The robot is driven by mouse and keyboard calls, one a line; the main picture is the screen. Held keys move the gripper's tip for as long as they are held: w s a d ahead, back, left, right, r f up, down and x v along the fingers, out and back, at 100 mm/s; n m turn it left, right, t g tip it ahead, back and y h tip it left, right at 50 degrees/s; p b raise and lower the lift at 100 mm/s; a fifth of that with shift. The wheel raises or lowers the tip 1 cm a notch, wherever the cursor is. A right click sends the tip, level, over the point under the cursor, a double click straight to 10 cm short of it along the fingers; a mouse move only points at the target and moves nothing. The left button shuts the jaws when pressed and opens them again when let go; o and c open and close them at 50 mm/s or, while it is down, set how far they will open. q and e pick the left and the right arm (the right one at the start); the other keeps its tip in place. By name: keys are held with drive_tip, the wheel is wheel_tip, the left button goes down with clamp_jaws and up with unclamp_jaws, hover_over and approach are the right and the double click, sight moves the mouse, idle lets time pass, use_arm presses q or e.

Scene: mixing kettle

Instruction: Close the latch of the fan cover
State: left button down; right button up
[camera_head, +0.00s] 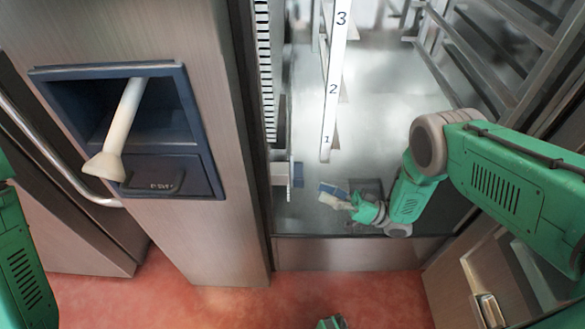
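A tall slotted panel (264,70) stands at the left inside the open cabinet; it may be the fan cover. Near its lower end are a pale block (280,174) and a small blue piece (298,174); I cannot tell whether either is the latch. My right arm reaches in from the right. My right gripper (337,196) is low in the cabinet, to the right of the blue piece and apart from it. Its fingers are small and pale blue, and I cannot tell whether they are open. My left gripper is out of view; only green arm parts show at the left edge.
A white strip numbered 1, 2, 3 (333,85) hangs inside the cabinet, above my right gripper. Metal rails (480,70) line the right side. A blue-framed recess (80,105) with a white lever (125,118) is on the left panel. The red floor (240,300) is in front.

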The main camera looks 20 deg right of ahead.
sight(300, 182)
drive_tip(key=shift+p+x, duration=0.5)
drive_tip(key=shift+x, duration=3.1)
drive_tip(key=shift+s+r, duration=0.1)
clamp_jaws()
drive_tip(key=shift+s+a+r+m+t+h+p, duration=0.15)
drive_tip(key=shift+m+t+h+p, duration=0.15)
drive_tip(key=shift+m, duration=0.3)
drive_tip(key=r+m+h+p, duration=0.1)
drive_tip(key=m, duration=0.3)
drive_tip(key=s+r+m+t+h+p, duration=0.1)
drive_tip(key=m+h+p, duration=0.1)
drive_tip(key=m, duration=0.2)
drive_tip(key=r+m+h+p, duration=0.1)
drive_tip(key=m+p, duration=0.1)
drive_tip(key=m, duration=0.2)
drive_tip(key=shift+s+a, duration=0.15)
drive_tip(key=shift+s, duration=0.1)
drive_tip(key=shift+m+h+p, duration=0.3)
drive_tip(key=shift+m+h, duration=0.2)
drive_tip(key=shift+m, duration=0.3)
drive_tip(key=shift+o, duration=0.7)
unclamp_jaws()
drive_tip(key=shift+f, duration=0.25)
